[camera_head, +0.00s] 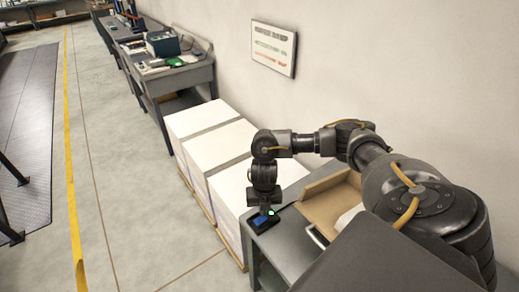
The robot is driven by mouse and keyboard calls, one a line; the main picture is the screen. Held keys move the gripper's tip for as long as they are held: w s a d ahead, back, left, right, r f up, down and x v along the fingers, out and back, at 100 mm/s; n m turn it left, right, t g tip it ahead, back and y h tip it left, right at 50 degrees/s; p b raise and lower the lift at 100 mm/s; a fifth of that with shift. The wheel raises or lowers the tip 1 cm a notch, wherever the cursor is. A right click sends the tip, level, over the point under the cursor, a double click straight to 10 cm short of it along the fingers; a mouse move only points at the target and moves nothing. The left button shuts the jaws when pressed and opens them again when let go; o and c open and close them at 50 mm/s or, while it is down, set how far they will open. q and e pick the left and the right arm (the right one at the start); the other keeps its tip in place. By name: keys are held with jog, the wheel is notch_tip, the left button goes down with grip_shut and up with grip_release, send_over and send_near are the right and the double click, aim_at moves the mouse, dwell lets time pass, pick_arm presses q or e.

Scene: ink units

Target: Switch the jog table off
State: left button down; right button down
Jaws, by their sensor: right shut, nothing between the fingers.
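A grey table (287,243), which looks like the jog table, stands at the lower right. A small dark control box (262,223) with a blue face and a lit green spot (271,212) sits at its left corner. My right gripper (265,209) points down right over this box, shut and empty. Its tips are close to the green spot; I cannot tell whether they touch it. The gripper hides part of the box's top. My left gripper is not in view.
An open brown carton (328,204) lies on the table, partly behind my right arm. White paper stacks (221,147) on a pallet stand just beyond the table. A workbench (180,79) with equipment stands further back.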

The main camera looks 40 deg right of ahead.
jog(key=shift+f+b, duration=0.7)
jog(key=shift+f, duration=0.2)
dwell(1.0)
jog(key=shift+r, duration=0.1)
notch_tip(320, 180, up, 7)
jog(key=p, duration=0.7)
jog(key=shift+a, duration=0.1)
dwell(0.5)
